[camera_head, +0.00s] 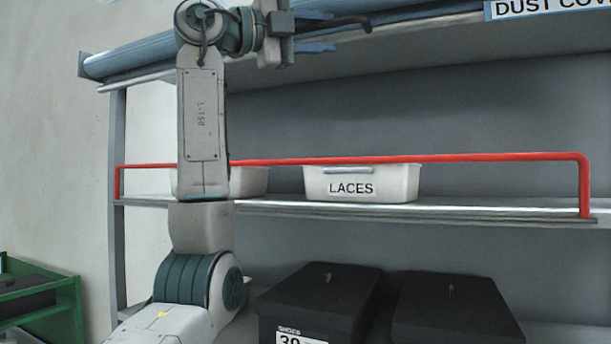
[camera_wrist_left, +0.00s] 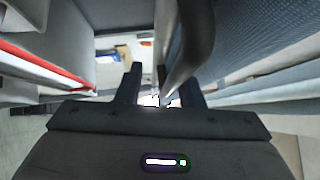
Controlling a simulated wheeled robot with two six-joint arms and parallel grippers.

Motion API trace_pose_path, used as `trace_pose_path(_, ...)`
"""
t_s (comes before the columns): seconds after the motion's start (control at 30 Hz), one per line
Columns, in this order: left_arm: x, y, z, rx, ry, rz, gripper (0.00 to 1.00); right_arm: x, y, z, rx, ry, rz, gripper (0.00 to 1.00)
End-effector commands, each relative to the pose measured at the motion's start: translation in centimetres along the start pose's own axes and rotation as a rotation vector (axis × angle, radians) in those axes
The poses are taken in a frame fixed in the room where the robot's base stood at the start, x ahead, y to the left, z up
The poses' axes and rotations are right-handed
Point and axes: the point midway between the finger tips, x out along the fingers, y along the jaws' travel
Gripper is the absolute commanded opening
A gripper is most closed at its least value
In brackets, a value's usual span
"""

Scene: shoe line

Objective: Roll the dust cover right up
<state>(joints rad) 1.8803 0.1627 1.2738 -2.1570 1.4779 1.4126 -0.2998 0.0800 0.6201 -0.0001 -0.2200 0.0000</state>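The dust cover is a blue roll (camera_head: 130,60) along the top of the shelf rack, with a "DUST COVER" label (camera_head: 545,7) at the upper right. A dark bar with a bent end (camera_head: 345,22) sticks out beside my left gripper (camera_head: 322,32). That gripper is raised in front of the roll. In the left wrist view, the left gripper (camera_wrist_left: 161,90) has its fingers apart, and a dark bar (camera_wrist_left: 190,55) runs down between them with a gap at the left finger. Blue textured cloth (camera_wrist_left: 240,45) lies to its right. My right gripper is out of view.
A red rail (camera_head: 400,159) crosses the middle shelf before a white "LACES" bin (camera_head: 370,183). Black shoe boxes (camera_head: 318,300) stand below. A green crate (camera_head: 45,305) is at the lower left. My left arm covers part of the rack's left side.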

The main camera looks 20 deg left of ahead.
Motion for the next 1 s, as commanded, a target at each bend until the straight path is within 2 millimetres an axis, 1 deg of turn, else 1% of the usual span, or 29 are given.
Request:
trace_pose_path(0.03, -0.1, 1.1, 0.0, -0.002, 0.0, 0.003, 0.34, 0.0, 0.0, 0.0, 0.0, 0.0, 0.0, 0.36)
trace_pose_path(0.2, -0.5, 4.6, -0.5, -0.002, 0.001, 0.007, 0.34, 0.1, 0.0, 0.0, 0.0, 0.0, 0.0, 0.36)
trace_pose_path(1.0, -2.7, 20.5, -2.6, -0.006, 0.0, 0.012, 0.34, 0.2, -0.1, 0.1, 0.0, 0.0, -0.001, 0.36)
